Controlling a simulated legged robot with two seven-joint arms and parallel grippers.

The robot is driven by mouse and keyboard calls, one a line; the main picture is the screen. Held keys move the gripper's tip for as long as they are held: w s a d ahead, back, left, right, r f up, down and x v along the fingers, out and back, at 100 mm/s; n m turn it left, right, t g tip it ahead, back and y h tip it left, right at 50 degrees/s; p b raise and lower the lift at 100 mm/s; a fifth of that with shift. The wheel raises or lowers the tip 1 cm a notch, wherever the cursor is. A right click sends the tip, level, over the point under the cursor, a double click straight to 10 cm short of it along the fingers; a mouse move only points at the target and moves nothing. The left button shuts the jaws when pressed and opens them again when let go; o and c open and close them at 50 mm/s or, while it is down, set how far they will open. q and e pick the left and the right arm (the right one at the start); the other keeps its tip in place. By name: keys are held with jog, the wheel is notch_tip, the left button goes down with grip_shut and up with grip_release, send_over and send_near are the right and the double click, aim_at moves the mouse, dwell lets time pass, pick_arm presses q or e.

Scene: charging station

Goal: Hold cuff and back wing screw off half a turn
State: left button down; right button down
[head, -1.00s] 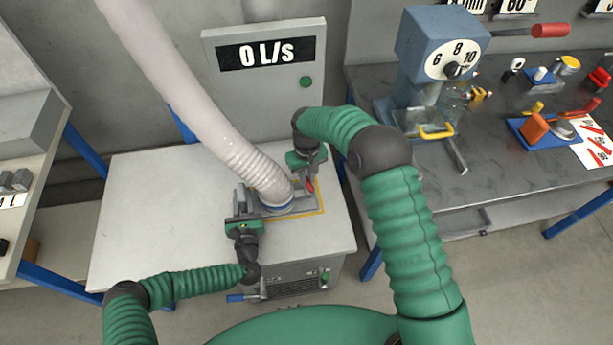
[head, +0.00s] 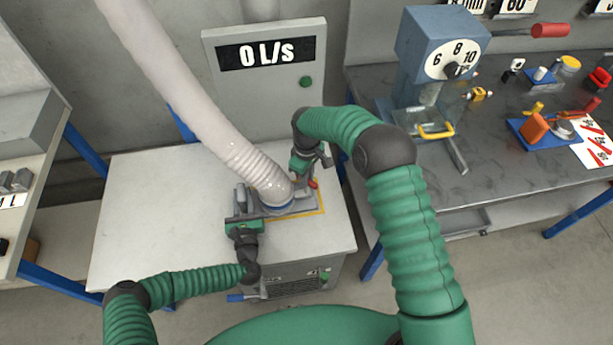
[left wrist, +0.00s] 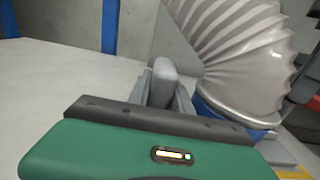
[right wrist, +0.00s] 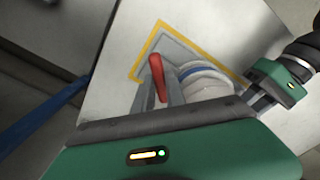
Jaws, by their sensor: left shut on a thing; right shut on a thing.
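The cuff (head: 277,206) is a pale ring with a blue band at the hose's lower end, on a grey plate. In the left wrist view its blue band (left wrist: 228,113) is at the right. My left gripper (head: 243,203) is shut on a grey upright lug (left wrist: 164,82) beside the cuff. My right gripper (head: 309,178) is at the cuff's back right, shut on the red wing screw (head: 313,184). The red wing (right wrist: 158,78) stands between the fingers in the right wrist view. The exact finger contact is partly hidden.
A ribbed pale hose (head: 190,95) rises from the cuff to the upper left. A panel (head: 262,90) behind reads 0 L/s. A yellow outline (head: 322,206) surrounds the plate on the white bench top (head: 150,200). The bench's left part is clear.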

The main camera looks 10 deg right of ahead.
jog(key=shift+w, duration=0.1)
jog(key=c, duration=1.4)
grip_release()
jog(key=shift+o, duration=0.2)
notch_tip(320, 180, up, 12)
